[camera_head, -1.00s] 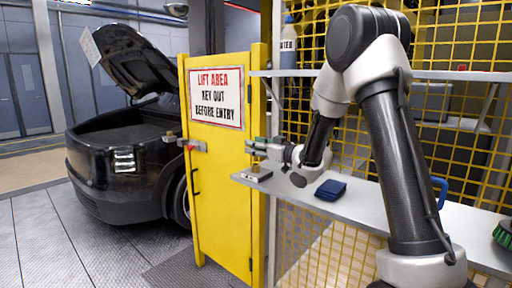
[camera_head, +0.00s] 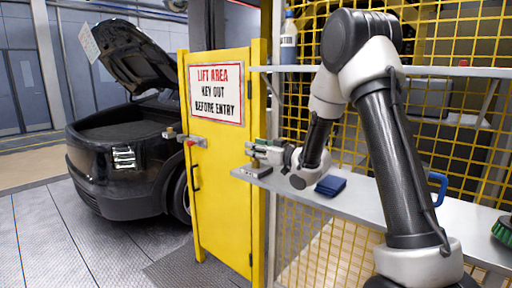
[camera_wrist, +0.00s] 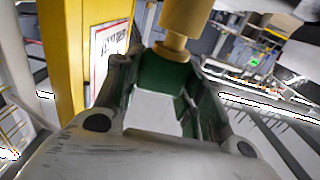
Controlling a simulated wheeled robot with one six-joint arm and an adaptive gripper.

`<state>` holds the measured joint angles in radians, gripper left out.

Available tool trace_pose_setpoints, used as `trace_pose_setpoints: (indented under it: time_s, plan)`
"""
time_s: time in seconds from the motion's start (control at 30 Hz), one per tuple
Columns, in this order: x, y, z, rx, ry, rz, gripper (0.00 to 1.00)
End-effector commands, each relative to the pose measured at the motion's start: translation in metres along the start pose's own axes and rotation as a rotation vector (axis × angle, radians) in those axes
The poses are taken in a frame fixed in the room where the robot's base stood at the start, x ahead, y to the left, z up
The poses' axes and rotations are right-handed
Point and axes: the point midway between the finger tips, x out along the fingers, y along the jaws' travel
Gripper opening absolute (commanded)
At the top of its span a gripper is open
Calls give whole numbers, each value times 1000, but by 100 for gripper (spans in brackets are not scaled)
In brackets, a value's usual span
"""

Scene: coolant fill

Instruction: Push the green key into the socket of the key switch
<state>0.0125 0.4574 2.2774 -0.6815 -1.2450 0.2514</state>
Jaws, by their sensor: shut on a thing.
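In the wrist view, my gripper (camera_wrist: 165,85) is shut on the green key (camera_wrist: 164,76), whose green part sits between the fingertips. A brass-coloured cylinder (camera_wrist: 185,18) extends beyond the green part; I cannot tell whether it belongs to the key or the switch. The socket is hidden, and I cannot tell whether the key touches it.
A folded blue cloth (camera_head: 330,186) lies on the grey shelf (camera_head: 370,205) right of my gripper. A yellow door (camera_head: 220,190) with a sign and a latch (camera_head: 186,139) stands to the left. Yellow mesh (camera_head: 460,150) is behind the shelf. A bottle (camera_head: 288,40) stands above.

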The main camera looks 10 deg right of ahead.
Motion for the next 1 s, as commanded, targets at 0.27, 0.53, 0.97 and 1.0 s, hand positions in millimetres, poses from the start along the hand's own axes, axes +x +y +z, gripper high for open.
trace_pose_setpoints:
  time_s: [0.27, 0.53, 0.97, 1.0]
  plan:
    - [0, 0, 7, 0, 0, 0, 11]
    - [0, 0, 12, 0, 1, 0, 50]
    - [-3, 0, 12, 0, 0, 0, 65]
    - [-6, 0, 12, 0, -1, 1, 65]
